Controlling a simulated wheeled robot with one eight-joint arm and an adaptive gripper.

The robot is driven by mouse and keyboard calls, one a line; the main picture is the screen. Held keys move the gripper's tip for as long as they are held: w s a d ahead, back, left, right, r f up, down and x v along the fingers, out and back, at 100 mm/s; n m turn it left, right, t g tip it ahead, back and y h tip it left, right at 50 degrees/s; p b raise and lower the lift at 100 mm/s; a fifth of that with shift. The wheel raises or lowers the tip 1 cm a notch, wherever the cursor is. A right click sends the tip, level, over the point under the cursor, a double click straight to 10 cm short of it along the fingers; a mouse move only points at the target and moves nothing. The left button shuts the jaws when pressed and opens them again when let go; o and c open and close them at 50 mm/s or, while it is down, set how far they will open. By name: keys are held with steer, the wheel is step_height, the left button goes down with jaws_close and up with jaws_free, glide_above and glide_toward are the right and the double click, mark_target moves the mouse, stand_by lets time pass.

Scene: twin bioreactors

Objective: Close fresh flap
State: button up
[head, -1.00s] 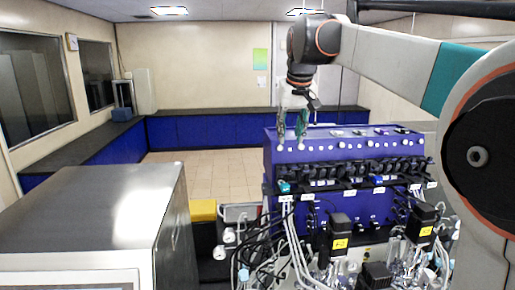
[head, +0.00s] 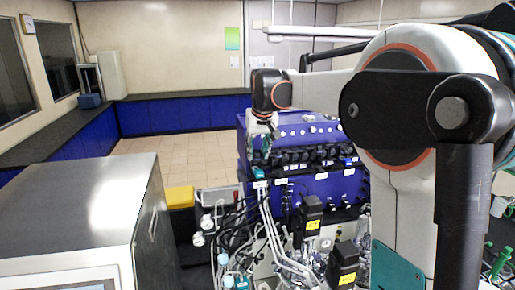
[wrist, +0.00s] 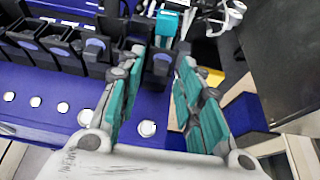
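My gripper (head: 265,143) hangs over the left end of the row of black pump heads on the blue bioreactor unit (head: 290,185). In the wrist view its two teal-padded fingers (wrist: 160,65) are spread apart with nothing held between them. A black pump head with a purple-grey round part (wrist: 161,64) shows in the gap between the fingertips. A small teal part (wrist: 166,23) lies just beyond it, apart from the fingers; it also shows in the head view (head: 259,173). No label names the fresh flap, and I cannot tell which part it is or how it stands.
More black pump heads (wrist: 60,45) run to the left in the wrist view. Tubes (head: 272,225) and black motors (head: 308,212) crowd the unit's front. A steel cabinet (head: 80,205) stands at left, with a yellow box (head: 180,197) beside it. Tiled floor lies behind.

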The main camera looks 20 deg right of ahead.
mark_target(259, 171)
steer(key=shift+f, duration=0.3)
steer(key=c, duration=0.8)
